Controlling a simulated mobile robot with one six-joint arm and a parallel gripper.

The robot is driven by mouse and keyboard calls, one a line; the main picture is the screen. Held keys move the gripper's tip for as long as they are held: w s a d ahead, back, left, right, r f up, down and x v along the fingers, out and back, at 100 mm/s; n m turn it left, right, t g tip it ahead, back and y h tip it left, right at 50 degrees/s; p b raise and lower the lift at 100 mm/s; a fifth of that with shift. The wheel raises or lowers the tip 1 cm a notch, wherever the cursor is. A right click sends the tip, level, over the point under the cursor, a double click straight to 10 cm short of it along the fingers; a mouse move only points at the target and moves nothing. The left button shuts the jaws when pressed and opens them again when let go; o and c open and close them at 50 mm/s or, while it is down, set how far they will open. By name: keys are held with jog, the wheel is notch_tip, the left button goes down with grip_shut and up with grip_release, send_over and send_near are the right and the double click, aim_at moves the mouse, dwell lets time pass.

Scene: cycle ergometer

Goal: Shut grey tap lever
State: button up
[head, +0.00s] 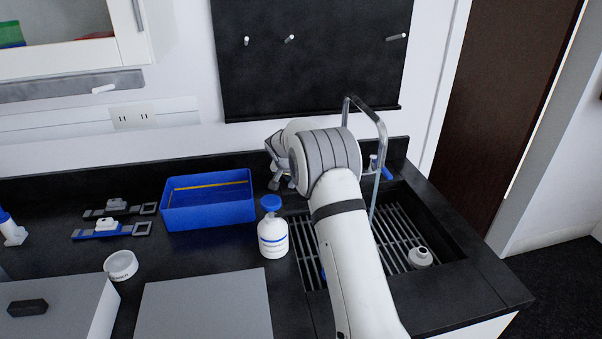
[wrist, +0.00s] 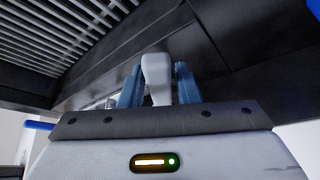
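The grey tap lever (wrist: 156,70) shows in the wrist view as a pale grey, upright piece between the two bluish fingers of my gripper (wrist: 158,75). The fingers stand apart, one on each side of it, very close. Whether both touch it I cannot tell. In the head view my gripper (head: 277,178) is at the back left of the sink, partly behind my wrist, and the grey lever is hidden there. The tall bent metal spout (head: 381,140) rises behind my arm. A blue tap lever (head: 387,172) is right of the spout.
The sink (head: 455,243) has a slatted grating, with a small white bottle (head: 420,257) on it. A white bottle with a blue cap (head: 273,235) stands close left of my arm. A blue tray (head: 207,213) is further left. A black pegboard (head: 310,70) hangs behind.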

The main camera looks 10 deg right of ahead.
jog(key=c, duration=0.3)
jog(key=shift+s+d+n+t+y+p, duration=0.15)
jog(key=shift+s+d+n+y+p, duration=0.1)
jog(key=shift+d+n, duration=0.3)
jog(key=shift+s+d+n+t+y+p, duration=0.2)
jog(key=shift+d+n+y, duration=0.1)
jog(key=shift+n, duration=0.35)
